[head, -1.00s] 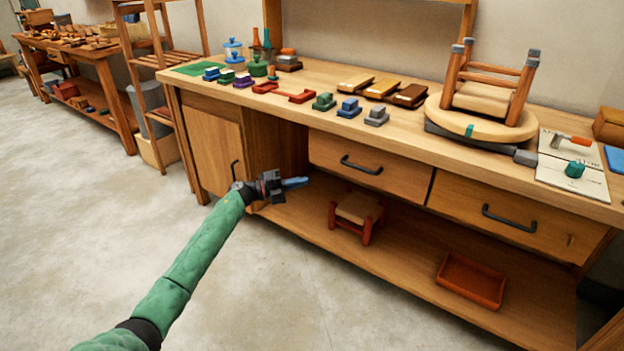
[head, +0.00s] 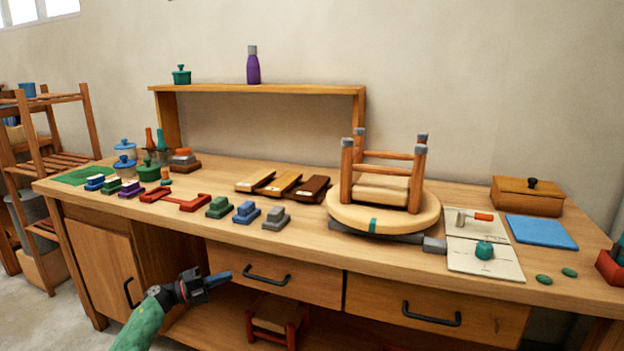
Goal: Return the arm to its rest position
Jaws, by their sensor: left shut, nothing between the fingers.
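My left gripper (head: 207,283) is shut and empty, at the end of my green left arm. It is in front of the workbench (head: 330,262), below the tabletop edge, and shows against the left drawer front (head: 305,282). Its blue fingertips point right. I cannot tell whether it touches the drawer front. My right gripper is not in view.
An upturned stool (head: 385,186) stands on a round turntable (head: 430,217) on the bench. Several coloured blocks (head: 219,208) line the front edge. Drawer handles (head: 432,314) stick out. A wooden rack (head: 45,166) stands at the left.

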